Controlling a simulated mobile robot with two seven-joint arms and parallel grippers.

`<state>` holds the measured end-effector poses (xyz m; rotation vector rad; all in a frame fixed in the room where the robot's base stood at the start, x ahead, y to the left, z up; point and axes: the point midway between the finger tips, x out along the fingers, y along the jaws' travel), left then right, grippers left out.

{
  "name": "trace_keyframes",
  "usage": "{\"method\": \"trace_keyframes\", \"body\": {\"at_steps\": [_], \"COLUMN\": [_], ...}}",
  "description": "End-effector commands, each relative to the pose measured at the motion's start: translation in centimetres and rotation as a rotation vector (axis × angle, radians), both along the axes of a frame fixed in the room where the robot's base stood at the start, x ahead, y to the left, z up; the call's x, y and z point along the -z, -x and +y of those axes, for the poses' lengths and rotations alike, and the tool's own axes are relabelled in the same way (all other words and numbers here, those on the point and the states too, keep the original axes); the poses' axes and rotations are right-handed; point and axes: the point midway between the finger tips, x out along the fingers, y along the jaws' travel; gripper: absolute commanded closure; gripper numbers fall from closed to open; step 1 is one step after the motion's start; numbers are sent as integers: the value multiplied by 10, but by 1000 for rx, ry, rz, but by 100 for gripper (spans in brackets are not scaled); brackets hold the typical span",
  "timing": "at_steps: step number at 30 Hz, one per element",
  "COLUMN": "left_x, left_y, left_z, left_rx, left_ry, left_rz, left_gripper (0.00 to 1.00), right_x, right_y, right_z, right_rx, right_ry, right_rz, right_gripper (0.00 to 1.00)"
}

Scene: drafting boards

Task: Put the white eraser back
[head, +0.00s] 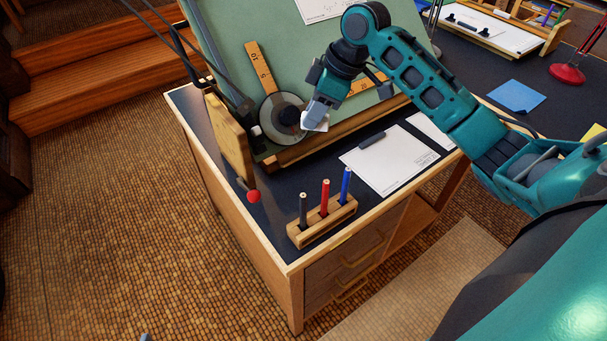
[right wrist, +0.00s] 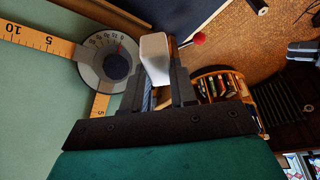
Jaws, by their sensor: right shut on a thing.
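The white eraser (head: 316,122) is between the fingers of my right gripper (head: 318,112), in front of the lower part of the green drafting board (head: 222,42). In the right wrist view the fingers (right wrist: 160,80) are shut on the eraser (right wrist: 154,52), which sticks out past their tips. The drafting machine's round dial (head: 284,115) is just left of it in the head view. The wooden ledge (head: 300,153) along the board's lower edge is below it. A small grey tip at the bottom edge of the head view may be my left gripper; its jaws are not clear.
A wooden holder (head: 312,236) with black, red and blue pens stands at the desk's front corner. A clipboard with paper (head: 392,160) lies to its right. A red knob (head: 254,196) is left of the holder. Dark desktop is bare between knob and ledge.

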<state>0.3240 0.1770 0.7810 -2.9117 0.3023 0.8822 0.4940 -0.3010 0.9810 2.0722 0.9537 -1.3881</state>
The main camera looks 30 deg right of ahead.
Motion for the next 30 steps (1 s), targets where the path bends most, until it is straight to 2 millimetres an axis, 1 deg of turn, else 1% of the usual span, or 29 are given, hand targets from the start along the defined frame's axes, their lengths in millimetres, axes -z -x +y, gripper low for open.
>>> {"method": "trace_keyframes", "body": {"at_steps": [2, 5, 12, 16, 18, 21, 26, 30], "left_x": [4, 8, 19, 23, 24, 25, 26, 28], "left_y": [4, 7, 10, 10, 10, 10, 9, 7], "left_z": [0, 0, 0, 0, 0, 0, 0, 0], "left_rx": [0, 0, -1, -1, -1, -1, -1, -1], "left_ry": [0, 0, -2, -2, -2, -2, -1, -2], "left_rz": [8, 15, 25, 25, 25, 25, 23, 18], "left_gripper": [57, 57, 57, 57, 57, 57, 57, 57], "right_x": [10, 33, 99, 130, 142, 153, 162, 183], "right_y": [1, 2, 2, 2, 1, 1, 1, 2], "right_z": [0, 1, 1, 1, 1, 0, 0, 1], "right_rx": [0, 1, 1, 2, 1, -1, 0, 0], "right_ry": [-4, -6, -5, -4, -3, -2, -2, -4], "right_rz": [6, 10, 9, 8, 5, 4, 4, 6], "right_gripper": [98, 98, 98, 98, 98, 98, 98, 98]}}
